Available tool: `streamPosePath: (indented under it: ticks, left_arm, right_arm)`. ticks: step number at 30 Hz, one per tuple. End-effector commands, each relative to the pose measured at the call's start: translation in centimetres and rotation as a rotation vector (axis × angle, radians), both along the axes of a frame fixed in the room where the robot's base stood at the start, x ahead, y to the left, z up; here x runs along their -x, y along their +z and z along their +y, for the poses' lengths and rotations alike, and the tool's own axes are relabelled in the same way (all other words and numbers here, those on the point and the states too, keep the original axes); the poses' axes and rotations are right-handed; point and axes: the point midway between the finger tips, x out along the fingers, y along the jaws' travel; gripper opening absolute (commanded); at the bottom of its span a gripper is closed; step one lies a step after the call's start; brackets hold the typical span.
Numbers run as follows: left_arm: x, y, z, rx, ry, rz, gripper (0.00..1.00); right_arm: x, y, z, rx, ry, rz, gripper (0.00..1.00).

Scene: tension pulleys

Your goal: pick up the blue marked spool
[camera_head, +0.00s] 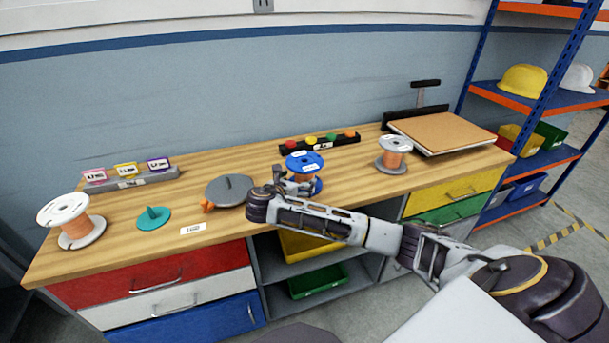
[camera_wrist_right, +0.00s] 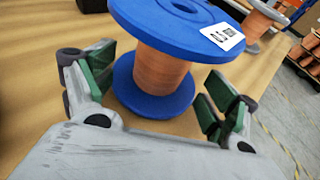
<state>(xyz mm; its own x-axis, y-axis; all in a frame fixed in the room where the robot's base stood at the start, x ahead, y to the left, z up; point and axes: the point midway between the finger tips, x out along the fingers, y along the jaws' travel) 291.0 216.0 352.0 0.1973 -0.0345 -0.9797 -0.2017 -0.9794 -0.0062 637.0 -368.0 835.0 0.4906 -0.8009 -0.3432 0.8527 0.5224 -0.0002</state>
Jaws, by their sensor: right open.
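The blue marked spool (camera_head: 304,163) stands upright on the wooden workbench (camera_head: 150,190), with blue flanges, copper-coloured winding and a white label on its top. In the right wrist view the spool (camera_wrist_right: 165,68) stands just ahead, with its lower part between the fingers. My right gripper (camera_head: 284,187) is at the spool's front left in the head view. In the wrist view the right gripper (camera_wrist_right: 152,98) is open, with green pads on either side of the spool and gaps between pads and winding. My left gripper is not in view.
White spools stand at the left (camera_head: 64,220) and right (camera_head: 394,155) of the bench. A grey disc (camera_head: 230,188) and a teal disc (camera_head: 153,218) lie left of my gripper. A rack with coloured knobs (camera_head: 319,142) is behind the blue spool. A board (camera_head: 440,132) lies at the right.

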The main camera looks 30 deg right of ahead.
Motion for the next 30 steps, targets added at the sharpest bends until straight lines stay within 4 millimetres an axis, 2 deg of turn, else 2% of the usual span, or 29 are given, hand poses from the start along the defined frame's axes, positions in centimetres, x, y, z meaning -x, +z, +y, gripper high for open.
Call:
streamPosePath:
  ticks: [7,14,17,21,30]
  left_arm:
    - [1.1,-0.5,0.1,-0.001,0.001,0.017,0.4]
    - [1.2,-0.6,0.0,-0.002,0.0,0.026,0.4]
    - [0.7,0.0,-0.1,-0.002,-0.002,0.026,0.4]
    - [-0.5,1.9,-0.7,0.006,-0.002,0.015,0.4]
    - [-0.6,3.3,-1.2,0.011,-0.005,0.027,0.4]
  right_arm:
    - [0.0,0.0,0.0,0.0,0.0,0.0,0.87]
    - [-0.4,-0.1,-0.8,0.002,-0.002,0.0,0.87]
    - [-0.8,-0.2,-1.5,0.001,-0.001,-0.002,0.87]
    - [-1.4,-0.4,-2.6,0.001,-0.002,-0.001,0.87]
    - [-2.4,-1.1,-4.3,0.001,-0.001,0.0,0.87]
